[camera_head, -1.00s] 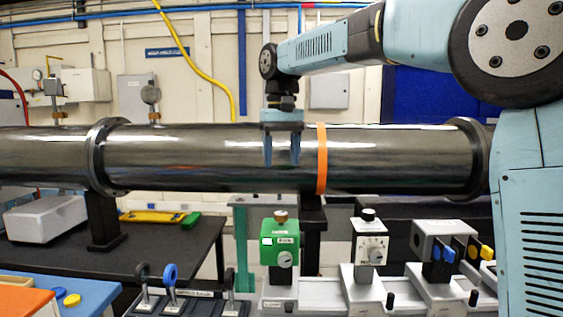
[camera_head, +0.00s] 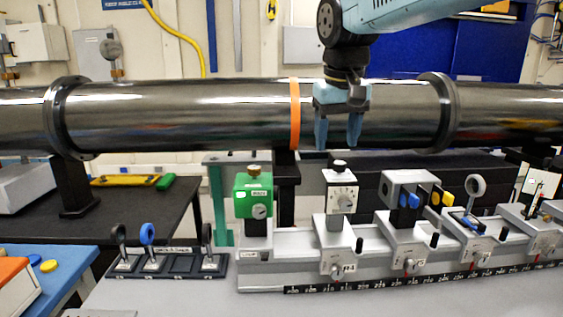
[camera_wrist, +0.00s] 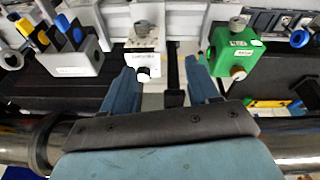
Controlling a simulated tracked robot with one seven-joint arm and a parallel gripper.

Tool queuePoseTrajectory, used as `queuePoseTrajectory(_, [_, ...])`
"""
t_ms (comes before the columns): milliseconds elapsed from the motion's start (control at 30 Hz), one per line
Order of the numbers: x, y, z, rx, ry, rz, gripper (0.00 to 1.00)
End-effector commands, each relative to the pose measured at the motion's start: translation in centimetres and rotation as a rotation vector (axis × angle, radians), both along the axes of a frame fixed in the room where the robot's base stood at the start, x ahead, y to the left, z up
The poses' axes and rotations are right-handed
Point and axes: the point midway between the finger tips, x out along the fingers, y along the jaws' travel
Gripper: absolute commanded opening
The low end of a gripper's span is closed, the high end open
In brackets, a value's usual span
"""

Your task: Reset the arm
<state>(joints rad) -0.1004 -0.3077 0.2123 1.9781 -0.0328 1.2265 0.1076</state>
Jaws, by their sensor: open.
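My gripper (camera_head: 338,135) hangs from my light blue arm at the upper middle of the head view, fingers pointing down. It is open and nothing is between its fingers. It shows in front of the dark metal beam pipe (camera_head: 210,115), right of the pipe's orange band (camera_head: 295,112). In the wrist view my gripper (camera_wrist: 165,85) has its two blue fingers spread apart over the bench. The white device with a dial (camera_wrist: 145,38) and the green device (camera_wrist: 236,45) show beyond the fingers.
An optical rail (camera_head: 290,245) carries the green device (camera_head: 253,195), the white dial device (camera_head: 340,195), a grey box (camera_head: 405,190) and more mounts. A holder with ring-topped pieces (camera_head: 165,262) stands left of it. A black table (camera_head: 130,215) is behind. The bench front is clear.

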Motion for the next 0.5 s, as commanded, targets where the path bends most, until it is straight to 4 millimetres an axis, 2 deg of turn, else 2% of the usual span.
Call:
queuePoseTrajectory(33, [-1.2, -1.4, -0.5, 0.004, -0.019, -0.02, 0.6])
queuePoseTrajectory(200, [-4.7, -5.4, -2.9, 0.025, -0.083, -0.074, 0.6])
queuePoseTrajectory(500, [-10.8, -10.9, -8.1, 0.07, -0.189, -0.159, 0.6])
